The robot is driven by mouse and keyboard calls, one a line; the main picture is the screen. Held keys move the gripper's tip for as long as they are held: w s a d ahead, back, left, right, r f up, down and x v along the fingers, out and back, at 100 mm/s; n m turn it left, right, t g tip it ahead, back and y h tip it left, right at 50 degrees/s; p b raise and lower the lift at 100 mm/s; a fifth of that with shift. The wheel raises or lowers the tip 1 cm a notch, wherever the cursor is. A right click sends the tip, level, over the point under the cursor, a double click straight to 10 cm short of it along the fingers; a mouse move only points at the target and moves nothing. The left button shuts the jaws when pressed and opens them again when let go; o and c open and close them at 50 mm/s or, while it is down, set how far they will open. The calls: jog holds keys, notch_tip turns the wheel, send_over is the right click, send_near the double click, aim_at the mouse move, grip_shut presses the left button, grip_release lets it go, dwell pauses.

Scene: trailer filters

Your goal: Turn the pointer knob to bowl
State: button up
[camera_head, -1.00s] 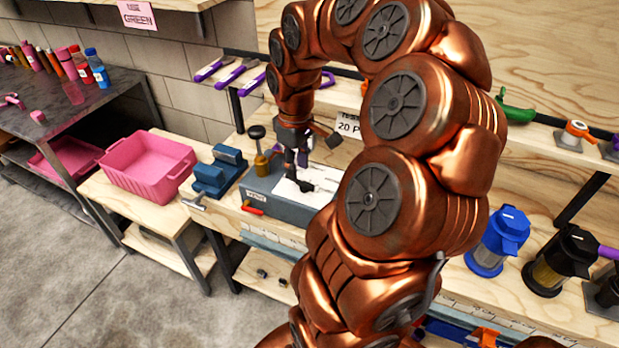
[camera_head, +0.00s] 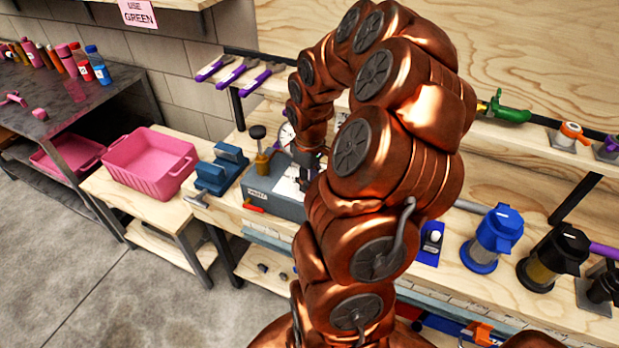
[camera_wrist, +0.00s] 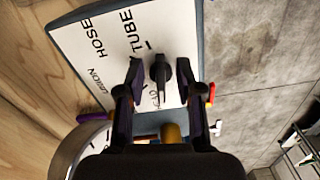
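The black pointer knob (camera_wrist: 160,72) stands on the white face of a grey box (camera_wrist: 120,38) in the wrist view. HOSE and TUBE are printed on this face; another label beside the knob is partly hidden and unreadable. The knob's narrow end points roughly toward the bottom of the wrist view. My gripper (camera_wrist: 162,76) is open, with one dark finger on each side of the knob and small gaps apparent. In the head view the grey box (camera_head: 272,199) shows on the bench, but my arm hides the knob and most of the gripper.
A round gauge (camera_wrist: 78,150) and a brass-coloured part (camera_wrist: 171,133) stand close to the box. A blue vise (camera_head: 220,170) and a pink bin (camera_head: 150,165) are to its left. Blue (camera_head: 492,240) and black (camera_head: 553,258) canisters stand to the right.

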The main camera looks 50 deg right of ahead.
jog(key=shift+f, duration=0.15)
grip_shut()
dwell(0.4)
